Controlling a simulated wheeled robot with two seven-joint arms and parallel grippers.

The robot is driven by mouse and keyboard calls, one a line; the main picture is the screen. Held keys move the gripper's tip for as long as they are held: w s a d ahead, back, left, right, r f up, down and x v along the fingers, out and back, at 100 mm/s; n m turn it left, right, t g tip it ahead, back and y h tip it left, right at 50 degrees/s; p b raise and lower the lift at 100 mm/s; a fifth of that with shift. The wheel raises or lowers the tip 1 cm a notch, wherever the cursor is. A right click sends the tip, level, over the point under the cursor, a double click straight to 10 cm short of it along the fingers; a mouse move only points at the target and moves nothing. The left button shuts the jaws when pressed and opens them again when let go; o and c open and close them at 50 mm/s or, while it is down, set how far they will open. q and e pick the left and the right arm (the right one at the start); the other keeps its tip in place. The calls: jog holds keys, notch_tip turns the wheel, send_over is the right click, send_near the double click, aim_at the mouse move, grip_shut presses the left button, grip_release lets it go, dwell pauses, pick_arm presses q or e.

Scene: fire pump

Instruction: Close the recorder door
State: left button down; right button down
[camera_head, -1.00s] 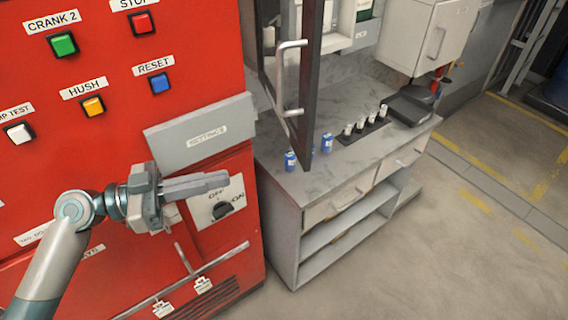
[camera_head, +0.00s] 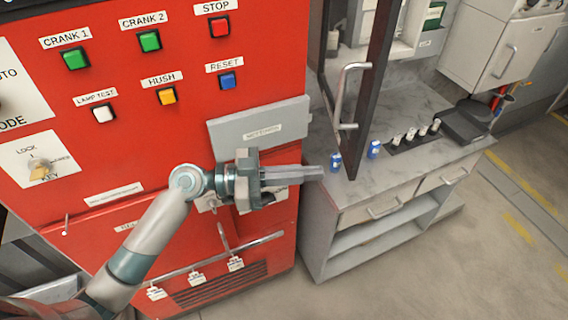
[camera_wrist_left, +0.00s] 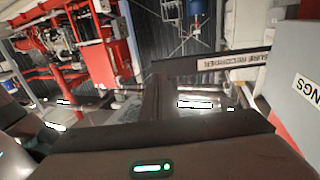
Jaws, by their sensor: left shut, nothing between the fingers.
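The recorder door (camera_head: 372,75) is a dark-framed panel with a pale bar handle (camera_head: 345,95). It stands open, jutting out over the grey counter to the right of the red cabinet. Its upper part is cut off by the head view. My left gripper (camera_head: 320,173) is shut and empty, pointing right. In the head view its tips appear just below and left of the door's lower corner; I cannot tell the depth gap, but no contact shows. In the left wrist view, a dark strip labelled "RECORDER" (camera_wrist_left: 225,63) crosses the picture. My right gripper is not in view.
The red cabinet (camera_head: 190,125) with buttons and a grey settings panel (camera_head: 260,125) is behind my left arm. Blue cylinders (camera_head: 335,162) and a dark strip with several white pegs (camera_head: 412,135) are on the marble-like counter (camera_head: 380,175). Open floor lies at lower right.

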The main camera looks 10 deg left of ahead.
aim_at(348, 170)
pick_arm(q)
jog(key=p+x, duration=0.2)
jog(key=x, duration=0.1)
jog(key=shift+d+r, duration=0.2)
jog(key=shift+d, duration=0.05)
jog(key=shift+w+d+f+p, duration=0.15)
jog(key=shift+w+d+p, duration=0.15)
jog(key=shift+d, duration=0.3)
jog(key=shift+f, duration=0.1)
jog(key=shift+d, duration=0.1)
